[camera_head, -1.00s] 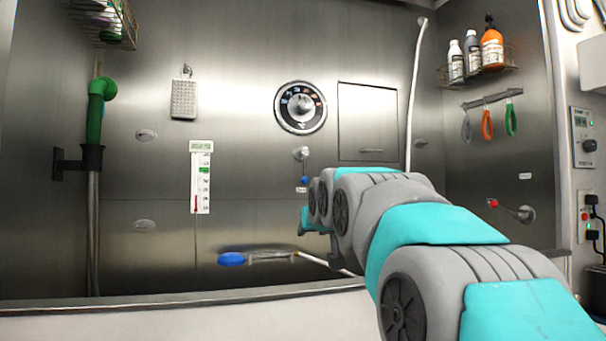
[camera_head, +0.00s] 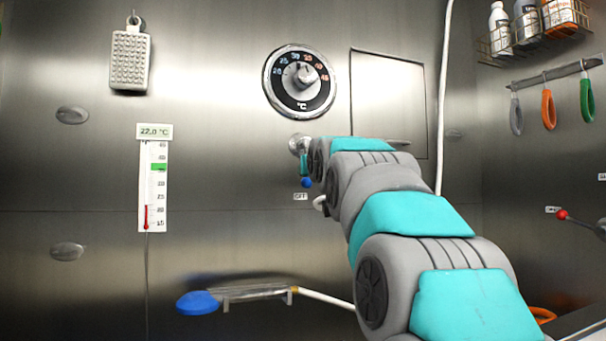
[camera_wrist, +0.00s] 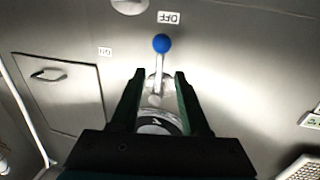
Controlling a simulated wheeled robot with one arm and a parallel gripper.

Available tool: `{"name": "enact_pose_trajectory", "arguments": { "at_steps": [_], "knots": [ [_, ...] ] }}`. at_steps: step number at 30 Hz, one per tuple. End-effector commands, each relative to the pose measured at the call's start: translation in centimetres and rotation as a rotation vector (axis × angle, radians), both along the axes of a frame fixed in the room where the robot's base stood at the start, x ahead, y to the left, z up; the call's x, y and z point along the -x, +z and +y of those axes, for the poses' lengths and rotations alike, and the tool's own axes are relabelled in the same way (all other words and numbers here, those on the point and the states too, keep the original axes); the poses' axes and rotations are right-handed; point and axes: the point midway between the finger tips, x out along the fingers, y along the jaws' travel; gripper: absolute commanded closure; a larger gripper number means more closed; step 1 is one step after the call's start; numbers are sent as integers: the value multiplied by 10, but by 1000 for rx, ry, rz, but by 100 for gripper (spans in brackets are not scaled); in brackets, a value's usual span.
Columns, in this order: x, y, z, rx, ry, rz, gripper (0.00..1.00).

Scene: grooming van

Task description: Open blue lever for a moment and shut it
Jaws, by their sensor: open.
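The blue lever (camera_head: 306,183) is on the steel back wall below the round temperature dial, its blue ball hanging down by the OFF label (camera_head: 300,197). In the wrist view, which is upside down, the blue ball (camera_wrist: 162,43) points at the OFF label (camera_wrist: 168,17), and an ON label (camera_wrist: 105,51) sits off to one side. My gripper (camera_wrist: 159,76) is open, with its two fingers on either side of the lever's stem in the picture; I cannot tell whether they touch it.
The temperature dial (camera_head: 300,82) is above the lever, with a wall panel (camera_head: 388,100) beside it. A thermometer strip (camera_head: 153,185) reads 22.0 °C. A blue shower head (camera_head: 198,302) lies on a bracket below. A red-knobbed lever (camera_head: 562,215) is on the right wall.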

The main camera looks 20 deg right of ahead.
Motion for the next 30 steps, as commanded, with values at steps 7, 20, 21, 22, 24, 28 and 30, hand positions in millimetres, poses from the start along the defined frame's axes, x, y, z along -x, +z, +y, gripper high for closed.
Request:
{"name": "enact_pose_trajectory", "arguments": {
  "at_steps": [7, 20, 21, 22, 24, 28, 30],
  "knots": [
    [-12, 1, -2, 0, 0, -2, 54],
    [-59, 2, -12, 1, 0, -3, 54],
    [-63, 1, -12, 1, 0, -2, 54],
    [-66, 1, -13, 1, 0, -2, 54],
    [-71, 1, -14, 1, 0, -2, 54],
    [-76, 1, -15, 1, 0, -3, 54],
    [-76, 1, -16, 1, 0, -3, 54]
  ]
}}
